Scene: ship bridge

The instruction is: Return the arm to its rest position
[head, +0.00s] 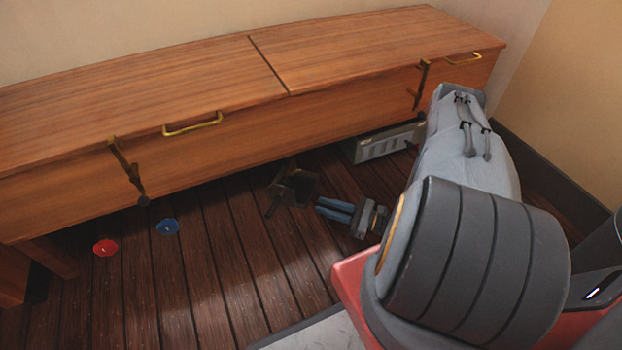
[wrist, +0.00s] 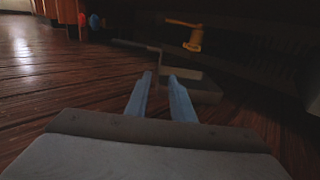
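My arm (head: 465,160) reaches out over the floor on the right side of the head view, bent low toward the cabinet. My gripper (head: 318,207) is close to the floor, its blue fingers pointing left. In the wrist view, the two blue fingers (wrist: 160,76) stand apart with a gap between them and nothing held.
A long wooden bench (head: 180,75) with brass handles stands along the wall above the floor. A red disc (head: 105,248) and a blue disc (head: 168,227) lie on the floor at left. A grey vent-like box (head: 385,143) sits under the bench.

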